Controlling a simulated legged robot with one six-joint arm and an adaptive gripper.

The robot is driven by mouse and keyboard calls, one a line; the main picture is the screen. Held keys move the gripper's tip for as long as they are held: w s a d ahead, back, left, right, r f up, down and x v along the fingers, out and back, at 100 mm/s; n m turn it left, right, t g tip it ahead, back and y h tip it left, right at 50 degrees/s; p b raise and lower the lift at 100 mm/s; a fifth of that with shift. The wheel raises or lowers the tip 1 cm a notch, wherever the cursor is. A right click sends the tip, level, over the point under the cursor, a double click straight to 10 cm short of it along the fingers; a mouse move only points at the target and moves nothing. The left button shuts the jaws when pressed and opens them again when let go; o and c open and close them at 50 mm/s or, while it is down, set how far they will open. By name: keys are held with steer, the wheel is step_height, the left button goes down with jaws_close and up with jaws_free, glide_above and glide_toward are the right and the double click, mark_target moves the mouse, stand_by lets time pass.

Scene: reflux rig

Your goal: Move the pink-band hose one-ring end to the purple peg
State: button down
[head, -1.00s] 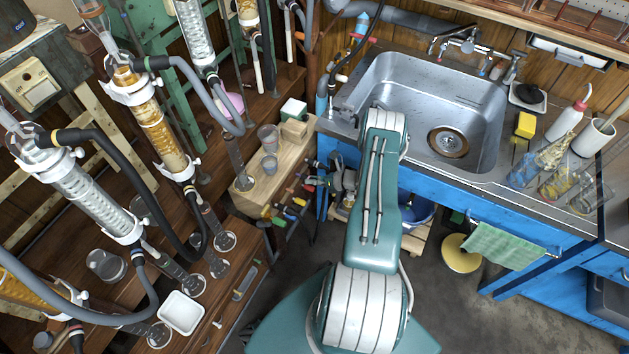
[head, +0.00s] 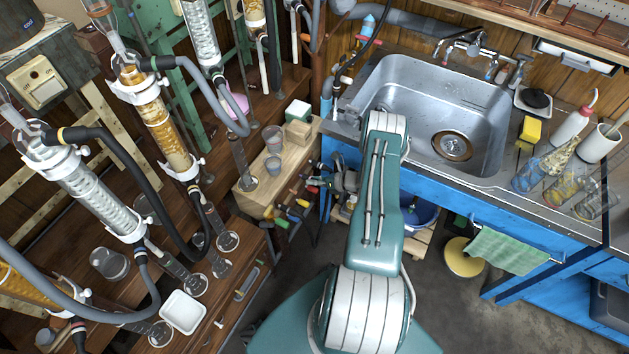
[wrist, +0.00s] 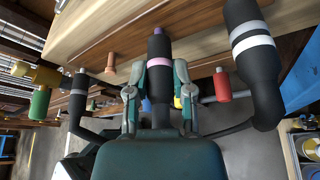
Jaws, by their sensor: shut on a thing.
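To the left is a black hose end with one white ring (wrist: 79,90). To the right is a thick black end with two white rings (wrist: 252,42). Black hose runs from both toward and behind my gripper. In the head view my arm mostly hides the gripper.
A wooden block edge (wrist: 215,50) lies close beyond the fingers. The blue sink bench (head: 440,205) is right of my arm; glassware columns (head: 160,125) stand left.

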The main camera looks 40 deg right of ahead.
steer(key=shift+c, duration=2)
jaws_free()
steer(key=v, duration=1.2)
steer(key=shift+s+f, duration=0.1)
steer(key=shift+f, duration=0.05)
